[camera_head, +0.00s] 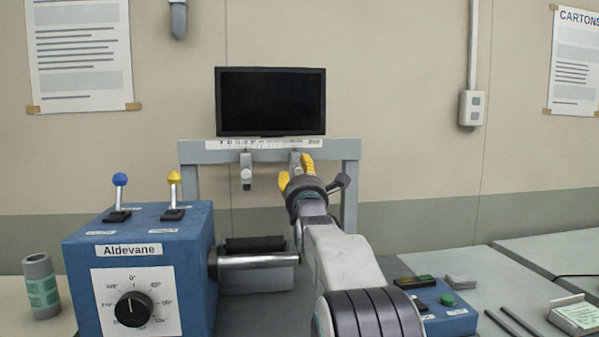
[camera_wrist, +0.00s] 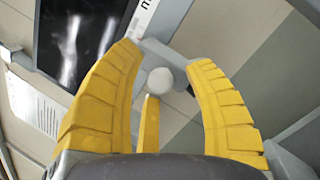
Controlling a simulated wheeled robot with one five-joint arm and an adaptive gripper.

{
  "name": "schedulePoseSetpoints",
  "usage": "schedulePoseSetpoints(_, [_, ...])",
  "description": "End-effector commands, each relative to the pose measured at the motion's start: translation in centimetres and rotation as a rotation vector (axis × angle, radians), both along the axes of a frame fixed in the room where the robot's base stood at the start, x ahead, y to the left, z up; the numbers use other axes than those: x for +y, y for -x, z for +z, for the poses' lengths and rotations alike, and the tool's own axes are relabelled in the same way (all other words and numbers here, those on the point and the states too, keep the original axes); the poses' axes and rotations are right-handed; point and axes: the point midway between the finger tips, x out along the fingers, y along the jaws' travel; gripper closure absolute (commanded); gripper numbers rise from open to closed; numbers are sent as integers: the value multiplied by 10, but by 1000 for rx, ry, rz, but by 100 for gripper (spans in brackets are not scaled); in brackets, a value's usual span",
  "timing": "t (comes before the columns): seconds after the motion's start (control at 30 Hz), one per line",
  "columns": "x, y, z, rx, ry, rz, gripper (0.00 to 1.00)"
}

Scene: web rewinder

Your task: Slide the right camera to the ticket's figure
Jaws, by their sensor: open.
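The right camera (camera_head: 295,160) is a small grey unit on the grey crossbar under the ruler strip (camera_head: 265,143); my gripper largely hides it in the head view. My gripper (camera_head: 296,172) is open in front of it, its yellow fingers pointing at the crossbar. In the wrist view a pale round knob (camera_wrist: 160,81) lies between the spread yellow fingers of my gripper (camera_wrist: 165,75), with visible space on both sides. The left camera (camera_head: 246,170) hangs from the same bar, further left. A green-and-white paper (camera_head: 580,314), possibly the ticket, lies at lower right; its figure is unreadable.
A dark monitor (camera_head: 270,101) stands above the crossbar. A blue machine box (camera_head: 140,265) with two levers and a dial stands at left, with a metal roller (camera_head: 255,262) beside it. A blue button box (camera_head: 445,310) sits right of my arm.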

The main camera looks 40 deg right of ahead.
Motion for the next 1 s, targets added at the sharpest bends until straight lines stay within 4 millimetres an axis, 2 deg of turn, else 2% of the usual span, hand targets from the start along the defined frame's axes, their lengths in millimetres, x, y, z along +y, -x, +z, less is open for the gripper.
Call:
schedulePoseSetpoints(0.47, [-2, -4, 1, 0, 0, 0, 52])
schedulePoseSetpoints(1.0, [-2, -4, 1, 0, 0, 0, 100])
